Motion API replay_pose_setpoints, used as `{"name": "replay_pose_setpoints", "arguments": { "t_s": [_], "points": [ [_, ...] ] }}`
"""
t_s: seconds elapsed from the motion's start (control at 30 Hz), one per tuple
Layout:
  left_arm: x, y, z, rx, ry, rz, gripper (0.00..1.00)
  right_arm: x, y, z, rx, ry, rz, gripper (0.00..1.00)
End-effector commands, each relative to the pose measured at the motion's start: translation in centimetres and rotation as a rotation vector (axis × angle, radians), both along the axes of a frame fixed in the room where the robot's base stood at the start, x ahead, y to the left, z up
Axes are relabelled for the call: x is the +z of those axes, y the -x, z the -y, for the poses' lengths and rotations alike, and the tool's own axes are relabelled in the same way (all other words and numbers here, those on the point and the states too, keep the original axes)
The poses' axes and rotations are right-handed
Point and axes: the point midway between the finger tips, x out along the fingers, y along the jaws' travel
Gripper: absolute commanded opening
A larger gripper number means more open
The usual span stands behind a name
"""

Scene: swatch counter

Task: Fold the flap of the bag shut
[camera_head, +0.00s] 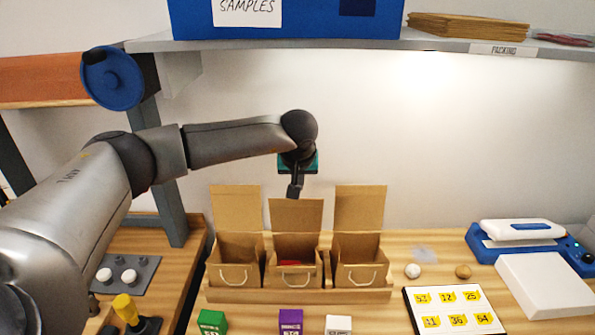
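Three brown paper bags stand in a row in a wooden holder: a left bag (236,274), a middle bag (283,280) and a right bag (360,276). Each has a string handle on its front and a flap standing up at its back. The middle flap (297,215) looks lower than the left flap (237,207) and the right flap (360,207). Something red (291,264) shows inside the middle bag. My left gripper (294,191) points down just above the top edge of the middle flap. Whether its fingers are apart or touch it is unclear. My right gripper is out of view.
Green (212,321), purple (290,321) and white (338,325) boxes stand in front of the holder (300,296). A numbered card board (415,303) and a blue-white sealing machine (520,240) are at right. A shelf (440,43) overhangs the back.

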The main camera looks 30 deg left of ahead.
Motion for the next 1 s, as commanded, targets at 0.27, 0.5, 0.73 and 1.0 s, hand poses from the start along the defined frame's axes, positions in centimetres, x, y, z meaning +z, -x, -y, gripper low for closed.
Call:
{"name": "replay_pose_setpoints", "arguments": {
  "t_s": [0.27,0.5,0.73,1.0],
  "points": [
    [-0.4,1.9,1.0,0.001,0.000,-0.003,0.00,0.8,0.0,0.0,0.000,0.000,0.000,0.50],
    [-0.5,2.2,1.3,0.002,-0.001,-0.001,0.00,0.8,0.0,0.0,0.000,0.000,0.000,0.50],
    [-0.5,2.2,1.3,0.002,-0.001,-0.001,0.00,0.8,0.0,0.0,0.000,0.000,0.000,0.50],
    [-0.6,2.2,1.3,0.001,0.000,-0.001,0.00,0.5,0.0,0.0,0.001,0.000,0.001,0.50]
  ]
}}
